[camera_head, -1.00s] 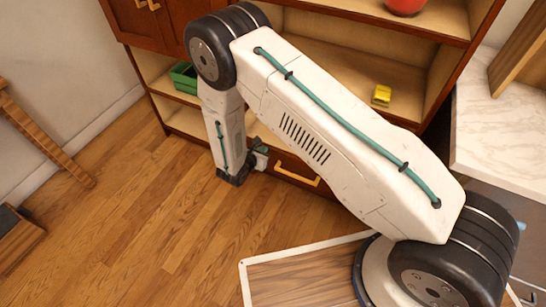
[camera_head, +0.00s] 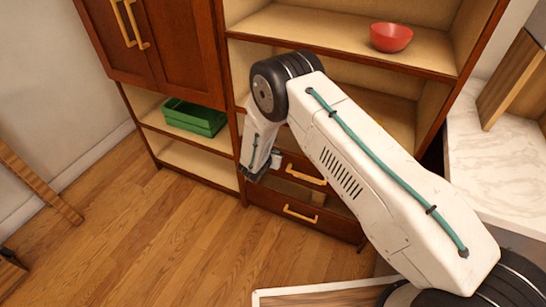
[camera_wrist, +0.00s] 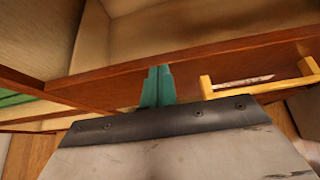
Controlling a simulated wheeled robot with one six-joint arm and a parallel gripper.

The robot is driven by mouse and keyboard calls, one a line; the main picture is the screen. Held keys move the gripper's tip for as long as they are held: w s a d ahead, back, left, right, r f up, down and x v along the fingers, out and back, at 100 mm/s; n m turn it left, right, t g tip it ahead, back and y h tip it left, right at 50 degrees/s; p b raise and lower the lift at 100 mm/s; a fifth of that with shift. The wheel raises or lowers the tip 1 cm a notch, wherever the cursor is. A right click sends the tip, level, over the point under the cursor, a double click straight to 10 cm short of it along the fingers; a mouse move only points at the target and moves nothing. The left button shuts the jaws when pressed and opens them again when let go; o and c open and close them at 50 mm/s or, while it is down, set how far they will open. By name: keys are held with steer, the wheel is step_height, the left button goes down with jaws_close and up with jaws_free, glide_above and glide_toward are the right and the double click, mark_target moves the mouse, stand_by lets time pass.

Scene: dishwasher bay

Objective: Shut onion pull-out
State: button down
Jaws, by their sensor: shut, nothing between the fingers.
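Two dark wood drawers with yellow handles show low in the cabinet in the head view. The upper drawer front (camera_head: 283,170) is under an open shelf. The lower drawer (camera_head: 275,206) appears pulled out, with part of its inside showing above its front. No onion can be made out. My gripper (camera_wrist: 160,72) is shut and empty in the wrist view. Its green fingers are close to a wooden front, left of a yellow handle (camera_wrist: 262,84). I cannot tell whether they touch it. In the head view the gripper's end is at the drawers' left side, its fingertips unclear.
A green crate (camera_head: 196,117) sits on the left shelf, and a red bowl (camera_head: 391,37) on the upper shelf. A closed double-door cupboard (camera_head: 165,40) is at upper left. A marble counter (camera_head: 490,160) stands at right. The wooden floor (camera_head: 170,230) in front is clear.

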steer(key=shift+w+d+r, duration=0.2)
steer(key=shift+w+d, duration=0.05)
steer(key=shift+w, duration=0.05)
steer(key=s+f+v, duration=0.1)
steer(key=f+v, duration=0.1)
steer(key=v, duration=1.2)
steer(key=shift+a+f, duration=0.25)
steer(key=shift+a, duration=0.15)
